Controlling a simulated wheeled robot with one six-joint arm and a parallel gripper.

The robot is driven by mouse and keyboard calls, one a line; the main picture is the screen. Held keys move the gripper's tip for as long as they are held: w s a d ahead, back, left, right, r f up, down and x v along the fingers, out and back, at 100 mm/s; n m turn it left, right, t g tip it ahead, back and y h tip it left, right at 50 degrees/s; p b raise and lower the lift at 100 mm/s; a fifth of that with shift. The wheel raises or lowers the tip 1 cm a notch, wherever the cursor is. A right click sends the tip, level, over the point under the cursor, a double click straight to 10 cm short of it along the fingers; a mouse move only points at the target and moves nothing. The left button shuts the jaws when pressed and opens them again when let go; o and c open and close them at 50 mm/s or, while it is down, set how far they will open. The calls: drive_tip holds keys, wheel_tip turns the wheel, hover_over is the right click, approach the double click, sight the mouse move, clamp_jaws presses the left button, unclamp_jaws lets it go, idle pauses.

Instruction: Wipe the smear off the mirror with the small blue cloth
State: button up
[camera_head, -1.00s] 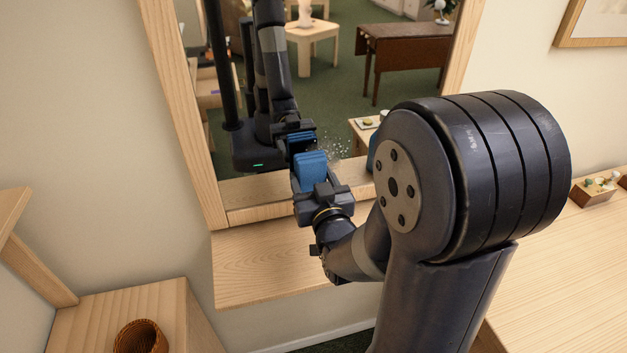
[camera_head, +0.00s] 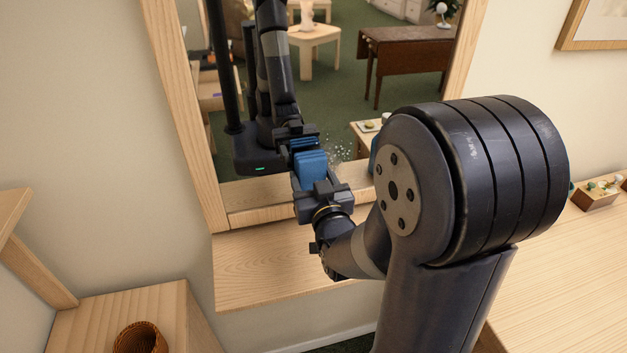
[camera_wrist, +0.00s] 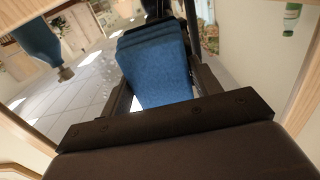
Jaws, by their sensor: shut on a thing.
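The small blue cloth (camera_head: 311,170) is folded and held in my gripper (camera_head: 312,180), which is shut on it. The cloth also fills the middle of the wrist view (camera_wrist: 155,68), between the fingers. The mirror (camera_head: 335,100) stands ahead in a pale wood frame. The cloth is at the lower part of the glass, close to its reflection; whether it touches is hard to tell. The smear (camera_head: 341,149) shows as whitish specks just right of the cloth. In the wrist view the specks (camera_wrist: 106,88) lie left of the cloth. Part of the smear may be hidden behind the cloth.
A wooden ledge (camera_head: 255,265) runs below the mirror. A blue bottle (camera_wrist: 40,42) stands close by in the wrist view. A woven basket (camera_head: 140,338) is at lower left. A wooden tabletop (camera_head: 570,270) with a small box (camera_head: 598,192) is at right.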

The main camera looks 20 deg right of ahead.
sight(327, 163)
drive_tip(key=shift+w, duration=0.35)
drive_tip(key=shift+d+b, duration=1.45)
drive_tip(key=shift+d, duration=2.3)
drive_tip(key=shift+a+b, duration=2.4)
drive_tip(key=shift+a, duration=1.4)
drive_tip(key=shift+r+p, duration=0.9)
drive_tip(key=shift+r, duration=0.65)
drive_tip(key=shift+d+b, duration=0.45)
drive_tip(key=shift+d, duration=1.2)
drive_tip(key=shift+d+f+p, duration=0.2)
drive_tip(key=shift+d+p, duration=0.2)
drive_tip(key=shift+d, duration=1.8)
